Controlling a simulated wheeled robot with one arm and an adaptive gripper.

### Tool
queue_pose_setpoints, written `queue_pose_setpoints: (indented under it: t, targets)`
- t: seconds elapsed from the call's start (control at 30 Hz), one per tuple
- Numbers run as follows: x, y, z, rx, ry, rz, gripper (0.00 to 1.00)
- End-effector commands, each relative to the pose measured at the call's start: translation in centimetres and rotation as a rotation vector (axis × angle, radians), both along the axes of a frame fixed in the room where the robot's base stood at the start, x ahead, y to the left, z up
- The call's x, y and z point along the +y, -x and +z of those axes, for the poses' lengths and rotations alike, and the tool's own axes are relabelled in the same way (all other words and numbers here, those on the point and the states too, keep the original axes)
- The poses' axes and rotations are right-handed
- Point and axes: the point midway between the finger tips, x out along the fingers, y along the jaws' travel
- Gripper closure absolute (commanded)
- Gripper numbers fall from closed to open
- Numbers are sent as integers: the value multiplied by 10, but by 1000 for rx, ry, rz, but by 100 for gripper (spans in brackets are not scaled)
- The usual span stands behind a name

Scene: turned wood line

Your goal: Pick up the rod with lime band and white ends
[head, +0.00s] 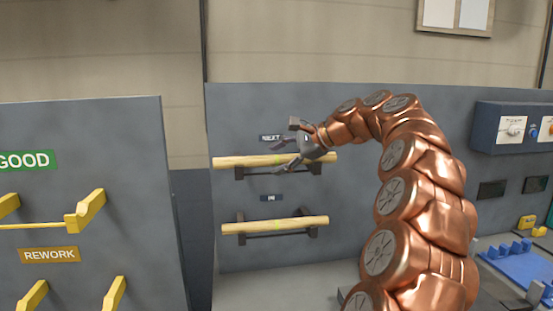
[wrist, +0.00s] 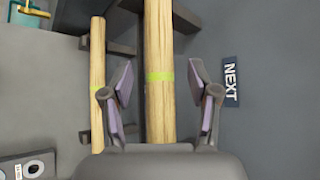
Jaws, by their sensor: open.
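A pale wooden rod (head: 236,162) with a lime band rests on the upper dark bracket under the NEXT label in the head view. In the wrist view this rod (wrist: 158,40) runs up between my fingers, with its lime band (wrist: 160,76) level with the fingertips. My gripper (head: 277,159) is open, one finger on each side of the rod; in the wrist view the gripper (wrist: 160,80) shows a gap on both sides. A second wooden rod (head: 250,227) lies on the lower bracket; it also shows in the wrist view (wrist: 97,60) with a lime band. I cannot make out white ends on either rod.
The grey panel (head: 350,220) stands close behind the brackets. A GOOD and REWORK panel (head: 120,150) with yellow hooks stands at left. A blue control box (head: 490,125) and a blue fixture (head: 515,265) are at right.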

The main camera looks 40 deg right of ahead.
Motion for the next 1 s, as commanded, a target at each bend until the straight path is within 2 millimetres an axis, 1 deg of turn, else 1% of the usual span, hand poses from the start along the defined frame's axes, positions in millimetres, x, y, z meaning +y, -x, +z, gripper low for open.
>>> queue_pose_setpoints:
  t: [0.27,0.83,1.0]
  targets:
    - [2,-3,-2,1,0,1,40]
    - [2,-3,-2,1,0,1,99]
    - [2,-3,-2,1,0,1,100]
